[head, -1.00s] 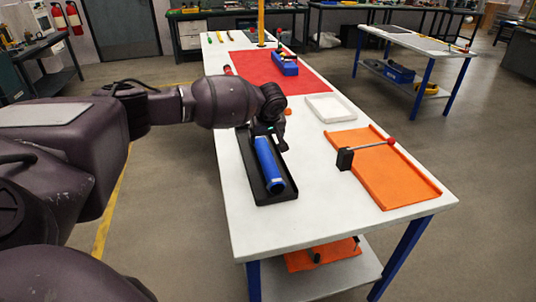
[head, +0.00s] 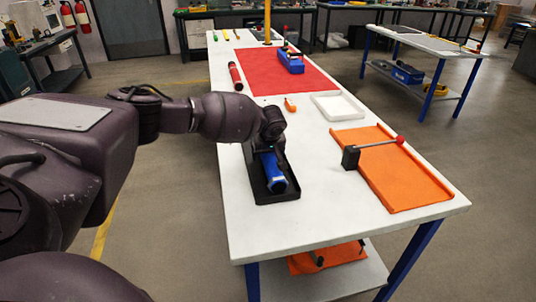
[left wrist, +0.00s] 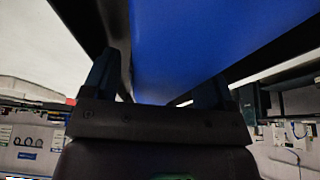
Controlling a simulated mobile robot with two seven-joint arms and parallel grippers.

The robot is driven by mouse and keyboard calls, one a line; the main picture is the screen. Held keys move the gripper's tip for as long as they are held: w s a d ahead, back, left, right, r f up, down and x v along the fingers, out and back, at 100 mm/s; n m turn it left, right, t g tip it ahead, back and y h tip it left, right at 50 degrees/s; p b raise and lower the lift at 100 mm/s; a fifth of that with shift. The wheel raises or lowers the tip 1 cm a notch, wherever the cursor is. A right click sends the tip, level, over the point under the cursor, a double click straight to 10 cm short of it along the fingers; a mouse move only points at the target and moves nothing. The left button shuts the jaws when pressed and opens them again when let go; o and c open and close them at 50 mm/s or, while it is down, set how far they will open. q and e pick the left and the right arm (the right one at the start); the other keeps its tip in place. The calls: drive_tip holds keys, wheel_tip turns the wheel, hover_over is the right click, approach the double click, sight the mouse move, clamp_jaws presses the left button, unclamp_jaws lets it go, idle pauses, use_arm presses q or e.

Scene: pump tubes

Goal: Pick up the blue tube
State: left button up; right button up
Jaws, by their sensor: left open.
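The blue tube (head: 274,176) lies lengthwise in a black tray (head: 283,198) on the white table. My left gripper (head: 264,153) is over the far part of the tube and hides that end. In the left wrist view the tube (left wrist: 200,40) fills the upper middle, with one finger of my open left gripper (left wrist: 160,78) on each side of it. I cannot tell whether either finger touches the tube. The dark tray walls (left wrist: 75,22) show beside it. My right gripper is not in view.
An orange tray (head: 400,185) with a black block (head: 351,157) and a red-tipped rod lies to the right. A white tray (head: 337,107), a red mat (head: 262,82), a red tube (head: 235,76) and a blue holder (head: 290,62) are farther back. The table's near end is clear.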

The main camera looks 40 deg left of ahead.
use_arm(q)
drive_tip(key=c, duration=1)
drive_tip(key=shift+c, duration=1)
drive_tip(key=shift+r, duration=0.15)
